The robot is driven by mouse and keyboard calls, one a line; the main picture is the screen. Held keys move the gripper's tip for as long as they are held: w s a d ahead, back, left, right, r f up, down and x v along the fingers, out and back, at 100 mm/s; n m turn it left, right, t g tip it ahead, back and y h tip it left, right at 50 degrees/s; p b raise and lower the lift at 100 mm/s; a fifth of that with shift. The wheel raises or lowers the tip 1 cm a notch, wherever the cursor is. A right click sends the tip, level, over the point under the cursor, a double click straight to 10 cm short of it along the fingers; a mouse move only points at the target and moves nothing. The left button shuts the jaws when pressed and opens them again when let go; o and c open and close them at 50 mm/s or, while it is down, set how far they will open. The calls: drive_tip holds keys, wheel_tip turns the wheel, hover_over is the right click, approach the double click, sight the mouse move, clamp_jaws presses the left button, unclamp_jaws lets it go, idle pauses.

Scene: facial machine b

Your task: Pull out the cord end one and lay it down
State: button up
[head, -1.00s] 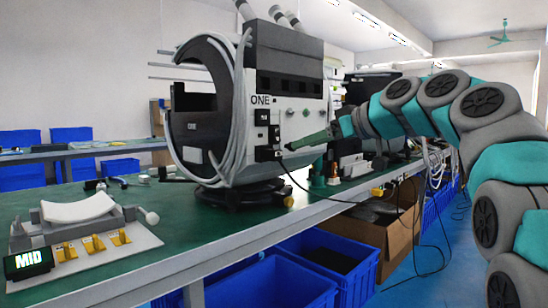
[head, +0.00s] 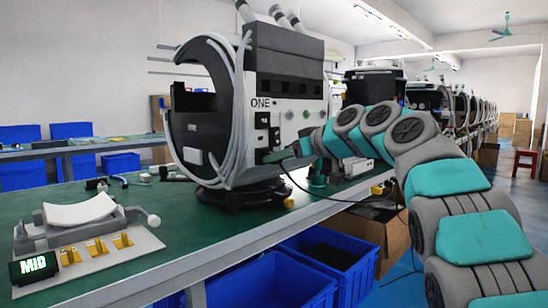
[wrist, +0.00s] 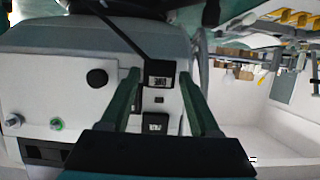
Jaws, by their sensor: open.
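The machine marked ONE (head: 290,88) stands on the green bench, its side panel facing my arm. In the wrist view, a black cord end (wrist: 159,73) with a small label sits against the white panel, and its dark cord runs up and left. My gripper (wrist: 160,76) is open, with one green finger on each side of the cord end; I cannot tell whether they touch it. In the head view, my gripper (head: 287,153) is at the lower part of the panel and partly hides the cord end there.
A second labelled black fitting (wrist: 155,122) is on the panel beside the cord end. A white fixture with a MID display (head: 35,266) stands at the bench's near left. Blue bins (head: 272,284) and a cardboard box (head: 368,235) are below the bench edge. A cord hangs past that edge.

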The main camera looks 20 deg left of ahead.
drive_tip(key=shift+c, duration=0.7)
clamp_jaws()
idle(0.3)
idle(0.5)
